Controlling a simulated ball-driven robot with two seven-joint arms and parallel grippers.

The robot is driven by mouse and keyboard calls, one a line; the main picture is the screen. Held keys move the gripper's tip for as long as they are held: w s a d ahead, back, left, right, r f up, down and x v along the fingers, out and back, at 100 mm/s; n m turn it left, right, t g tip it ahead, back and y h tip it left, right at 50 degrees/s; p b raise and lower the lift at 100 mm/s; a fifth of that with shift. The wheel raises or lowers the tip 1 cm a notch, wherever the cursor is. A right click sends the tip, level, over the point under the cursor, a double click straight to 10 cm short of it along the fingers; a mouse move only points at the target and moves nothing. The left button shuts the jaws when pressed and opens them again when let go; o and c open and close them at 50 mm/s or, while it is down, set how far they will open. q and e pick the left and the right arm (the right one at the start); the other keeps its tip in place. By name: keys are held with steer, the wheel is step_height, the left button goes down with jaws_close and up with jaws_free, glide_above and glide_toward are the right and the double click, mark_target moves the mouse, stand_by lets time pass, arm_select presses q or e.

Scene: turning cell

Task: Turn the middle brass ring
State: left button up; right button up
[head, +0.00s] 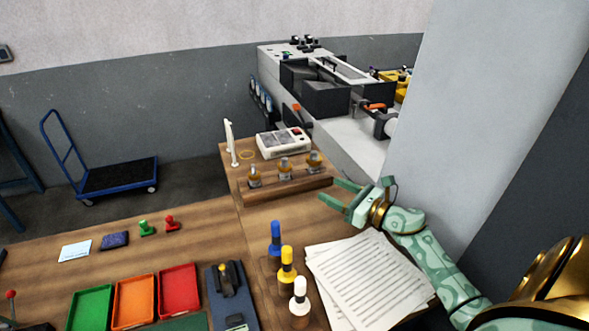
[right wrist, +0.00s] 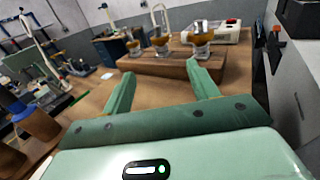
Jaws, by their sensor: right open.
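Three brass rings with grey metal tops stand in a row on a wooden block (head: 300,187) on the table. The middle brass ring (head: 284,170) sits between the left ring (head: 254,179) and the right ring (head: 314,161). The right wrist view shows the middle ring (right wrist: 160,43) beyond the fingertips. My right gripper (head: 329,189) is open and empty, to the right of the block and apart from the rings. Its two green fingers point toward the block in the right wrist view (right wrist: 160,70). My left gripper is not in view.
A white device (head: 283,142) stands behind the rings. Blue, yellow (head: 287,264) and white-topped pegs stand in front, beside paper sheets (head: 368,279) under my right arm. Green, orange and red trays (head: 179,290) lie left. A grey pillar (head: 462,120) rises at right.

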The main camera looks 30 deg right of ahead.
mark_target(290, 170)
steer(key=b+x, duration=0.1)
steer(key=x, duration=1.4)
steer(key=shift+s, duration=0.1)
